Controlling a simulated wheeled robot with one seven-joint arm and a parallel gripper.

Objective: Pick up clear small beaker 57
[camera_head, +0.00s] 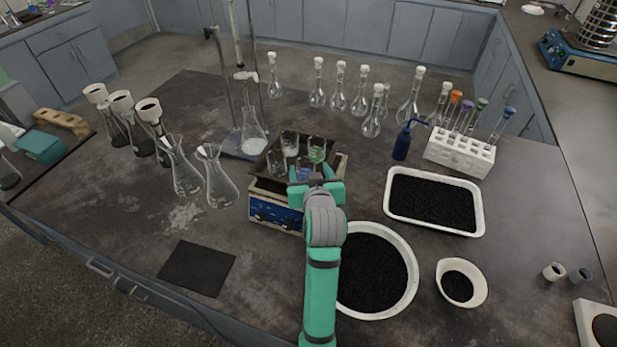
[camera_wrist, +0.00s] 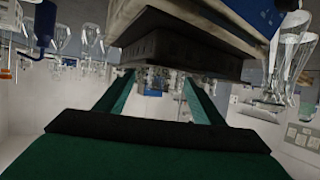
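Several small clear beakers stand together on the dark top of a blue-sided plate device (camera_head: 268,214). One clear beaker (camera_head: 290,142) is at the back left, one with green marking (camera_head: 317,149) at the back right, and one (camera_head: 276,161) at the front left. A blue-marked one (camera_head: 303,172) is partly hidden by my gripper (camera_head: 316,178). I cannot read which is number 57. My gripper is over the device's front right, close to the beakers. In the wrist view its fingers (camera_wrist: 156,78) are spread, with no beaker clearly between them.
Two conical flasks (camera_head: 220,186) stand left of the device, and a stand with a flask (camera_head: 252,136) behind it. A round bowl (camera_head: 409,293) of black grains lies close to my arm. A black-filled tray (camera_head: 393,207), a blue bottle (camera_head: 402,145) and a tube rack (camera_head: 460,152) are right.

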